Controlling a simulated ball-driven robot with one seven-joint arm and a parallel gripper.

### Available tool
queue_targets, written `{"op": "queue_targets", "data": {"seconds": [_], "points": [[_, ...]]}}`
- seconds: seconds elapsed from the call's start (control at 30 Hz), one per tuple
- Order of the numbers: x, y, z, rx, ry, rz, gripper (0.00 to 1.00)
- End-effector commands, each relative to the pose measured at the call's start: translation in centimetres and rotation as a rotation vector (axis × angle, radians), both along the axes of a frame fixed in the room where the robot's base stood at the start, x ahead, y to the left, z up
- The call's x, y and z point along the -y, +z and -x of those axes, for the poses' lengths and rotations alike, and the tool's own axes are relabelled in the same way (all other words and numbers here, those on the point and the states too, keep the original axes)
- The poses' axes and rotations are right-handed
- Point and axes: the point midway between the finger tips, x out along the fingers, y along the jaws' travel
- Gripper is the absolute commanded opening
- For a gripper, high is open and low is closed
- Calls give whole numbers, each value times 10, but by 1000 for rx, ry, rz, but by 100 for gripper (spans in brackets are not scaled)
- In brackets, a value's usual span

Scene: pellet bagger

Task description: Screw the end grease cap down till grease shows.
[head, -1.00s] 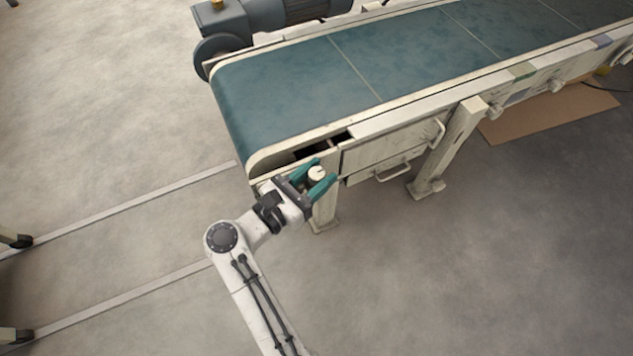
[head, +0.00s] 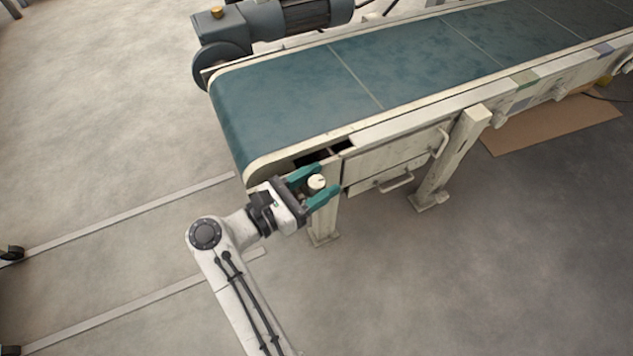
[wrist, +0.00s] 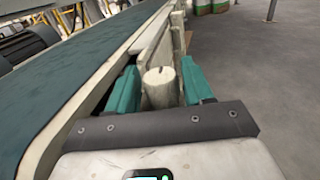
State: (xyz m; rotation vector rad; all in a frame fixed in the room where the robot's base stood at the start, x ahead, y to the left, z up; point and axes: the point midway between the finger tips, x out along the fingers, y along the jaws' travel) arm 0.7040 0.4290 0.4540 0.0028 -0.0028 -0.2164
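The grease cap (head: 317,182) is a small off-white round knob at the near end of the conveyor, by its side frame. In the wrist view the cap (wrist: 160,88) stands upright between my two teal fingers, with a small mark on its top. My gripper (head: 314,187) has one finger on each side of the cap. In the wrist view the gripper (wrist: 166,84) looks open, with a narrow gap at the cap's right side; contact on the left is unclear. No grease is visible. The cap's lower part is hidden by my gripper.
The conveyor's blue-green belt (head: 290,105) runs to the upper right. Its side has handled panels (head: 385,165) and a leg (head: 450,160) right of the cap. A grey motor (head: 300,14) sits on the far side. The floor (head: 420,285) in front is clear.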

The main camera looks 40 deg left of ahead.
Motion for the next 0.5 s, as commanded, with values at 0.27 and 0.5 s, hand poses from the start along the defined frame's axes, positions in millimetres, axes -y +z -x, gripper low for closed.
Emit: {"op": "queue_targets", "data": {"seconds": [0.27,0.5], "points": [[0,-2,1,-3,0,3,59],[-5,0,21,-4,4,3,59]]}}
